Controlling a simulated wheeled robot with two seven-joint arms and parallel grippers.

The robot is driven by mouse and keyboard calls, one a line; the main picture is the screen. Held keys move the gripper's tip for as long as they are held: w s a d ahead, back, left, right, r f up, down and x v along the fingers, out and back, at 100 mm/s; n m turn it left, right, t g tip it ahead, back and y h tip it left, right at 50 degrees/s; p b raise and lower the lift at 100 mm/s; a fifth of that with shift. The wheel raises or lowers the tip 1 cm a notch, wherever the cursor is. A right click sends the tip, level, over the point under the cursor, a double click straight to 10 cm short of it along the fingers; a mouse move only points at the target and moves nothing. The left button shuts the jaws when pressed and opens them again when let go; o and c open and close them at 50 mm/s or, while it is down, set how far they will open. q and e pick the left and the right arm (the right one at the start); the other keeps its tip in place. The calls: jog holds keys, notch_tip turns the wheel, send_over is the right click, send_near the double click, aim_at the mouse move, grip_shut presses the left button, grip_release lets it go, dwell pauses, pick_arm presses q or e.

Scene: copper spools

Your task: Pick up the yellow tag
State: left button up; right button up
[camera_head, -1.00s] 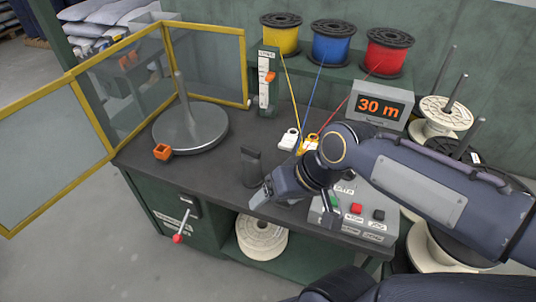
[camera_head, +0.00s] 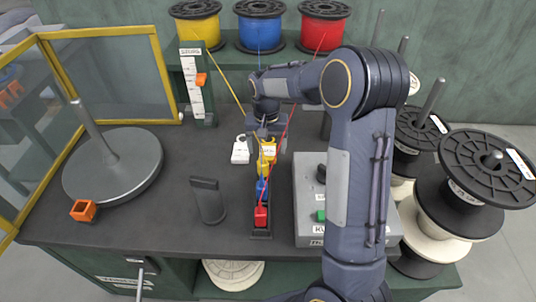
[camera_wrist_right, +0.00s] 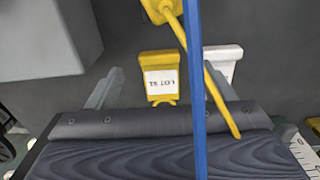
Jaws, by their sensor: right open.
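The yellow tag (camera_head: 268,151) lies on the dark bench top, just in front of my right gripper (camera_head: 266,128). It also shows in the right wrist view (camera_wrist_right: 160,78), with black print on a white label. There it sits between the two grey fingers, which are spread apart. I see no contact between them and the tag. A white tag (camera_head: 240,152) lies just left of the yellow tag in the head view and shows behind the right finger in the wrist view (camera_wrist_right: 223,62). My left gripper is not in view.
Yellow, blue and red clips (camera_head: 261,215) stand in a row in front of the tag. Wires from the yellow (camera_head: 195,27), blue and red spools cross near the gripper. A grey control box (camera_head: 309,205) is to the right, a dark upright block (camera_head: 208,202) to the left.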

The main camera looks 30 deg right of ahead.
aim_at(267, 155)
notch_tip(267, 155, down, 5)
jog(key=shift+d+r, duration=0.1)
jog(key=shift+r, duration=0.1)
jog(key=c, duration=1)
jog(key=shift+r, duration=0.1)
jog(key=shift+c, duration=0.2)
